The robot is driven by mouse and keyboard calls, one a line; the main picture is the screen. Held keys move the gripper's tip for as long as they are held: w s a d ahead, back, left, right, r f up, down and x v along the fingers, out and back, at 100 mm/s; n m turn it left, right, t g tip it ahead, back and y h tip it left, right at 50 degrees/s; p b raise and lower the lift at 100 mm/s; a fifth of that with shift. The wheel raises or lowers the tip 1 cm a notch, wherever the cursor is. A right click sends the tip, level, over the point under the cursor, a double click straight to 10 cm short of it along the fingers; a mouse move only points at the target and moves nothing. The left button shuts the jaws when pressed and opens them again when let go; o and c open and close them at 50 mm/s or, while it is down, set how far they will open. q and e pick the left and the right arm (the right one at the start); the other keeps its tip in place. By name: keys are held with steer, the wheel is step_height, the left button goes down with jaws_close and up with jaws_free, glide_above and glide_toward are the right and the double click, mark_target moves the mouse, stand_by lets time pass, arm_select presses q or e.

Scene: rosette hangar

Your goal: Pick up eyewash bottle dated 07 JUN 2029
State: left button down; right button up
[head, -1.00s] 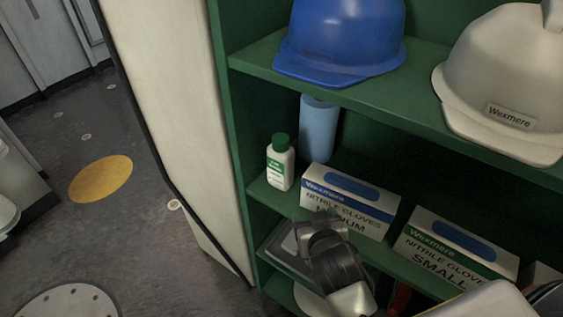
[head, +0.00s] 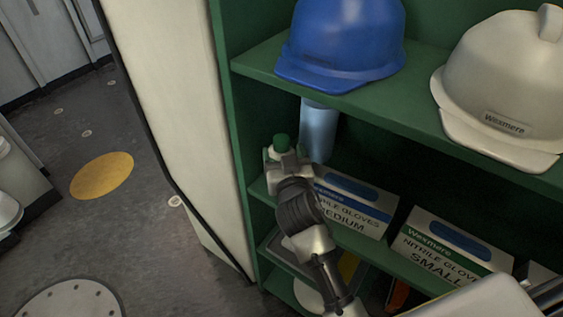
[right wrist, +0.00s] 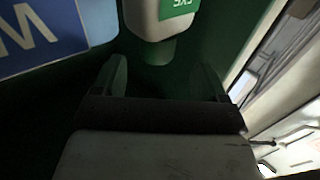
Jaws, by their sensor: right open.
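A small white eyewash bottle with a green cap (head: 281,142) stands on the middle shelf, at its left end. My right gripper (head: 288,162) is in front of it in the head view and hides most of its body. In the right wrist view, the bottle's white body and green label (right wrist: 160,14) show upside down at the top. My right gripper (right wrist: 162,72) is open there, with the green cap between or just beyond its fingertips. I cannot tell whether they touch. No date is readable. My left gripper is not in view.
Glove boxes marked medium (head: 352,205) and small (head: 450,248) stand to the right on the same shelf. A light blue cylinder (head: 318,132) stands behind. The green shelf above (head: 400,108) holds a blue helmet (head: 340,40) and a white helmet (head: 505,90).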

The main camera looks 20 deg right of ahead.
mark_target(283, 144)
steer(key=w, duration=0.2)
steer(key=w+d+p, duration=0.1)
steer(key=w, duration=0.1)
steer(key=shift+w+r, duration=0.1)
steer(key=shift+w, duration=0.05)
steer(key=shift+c, duration=0.4)
steer(key=shift+r, duration=0.1)
jaws_close()
